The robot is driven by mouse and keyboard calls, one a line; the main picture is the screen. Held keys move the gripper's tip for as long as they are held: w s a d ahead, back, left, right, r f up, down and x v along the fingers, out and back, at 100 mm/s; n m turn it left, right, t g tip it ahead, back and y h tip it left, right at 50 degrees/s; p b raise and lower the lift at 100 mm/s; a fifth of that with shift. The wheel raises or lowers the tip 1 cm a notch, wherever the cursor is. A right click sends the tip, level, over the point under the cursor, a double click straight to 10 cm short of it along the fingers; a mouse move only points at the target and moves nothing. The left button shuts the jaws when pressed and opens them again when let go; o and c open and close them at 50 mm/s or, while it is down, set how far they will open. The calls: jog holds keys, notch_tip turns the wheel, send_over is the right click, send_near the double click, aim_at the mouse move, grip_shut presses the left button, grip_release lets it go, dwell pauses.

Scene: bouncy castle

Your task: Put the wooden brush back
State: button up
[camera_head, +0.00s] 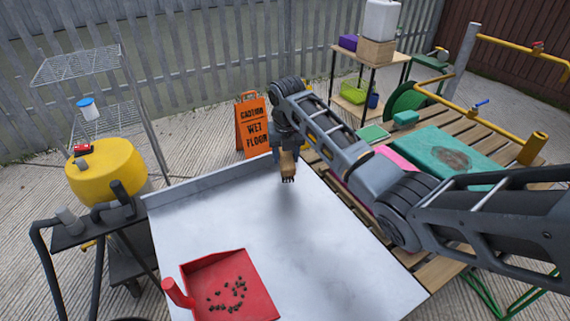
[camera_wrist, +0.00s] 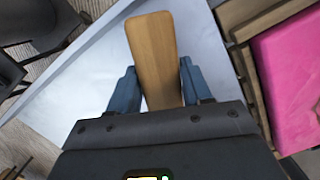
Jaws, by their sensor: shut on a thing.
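The wooden brush (camera_head: 289,166) hangs from my gripper (camera_head: 287,150) with its dark bristles pointing down. It is above the far part of the white table (camera_head: 330,245), near the table's back edge. In the wrist view, the brush's flat wooden body (camera_wrist: 154,60) stands between the two blue fingers of my gripper (camera_wrist: 158,88), which is shut on it. The bristles are hidden in the wrist view. A red dustpan (camera_head: 229,287) with several small dark bits in it lies at the near left of the table.
A wooden slatted bench (camera_head: 438,272) with a teal mat (camera_head: 440,150) and a pink item (camera_head: 397,160) stands to the right. An orange wet-floor sign (camera_head: 252,125) is behind the table. A yellow drum (camera_head: 107,172) and wire rack (camera_head: 78,66) are at left. The table's middle is clear.

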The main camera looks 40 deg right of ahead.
aim_at(286, 158)
jog(key=shift+a+f, duration=0.2)
jog(key=shift+f, duration=1.9)
jog(key=shift+f, duration=0.1)
jog(key=o, duration=1)
jog(key=r, duration=0.4)
jog(key=s+r, duration=0.1)
jog(key=r, duration=0.3)
jog(key=a+r, duration=0.1)
jog(key=r, duration=0.3)
jog(key=shift+s, duration=0.2)
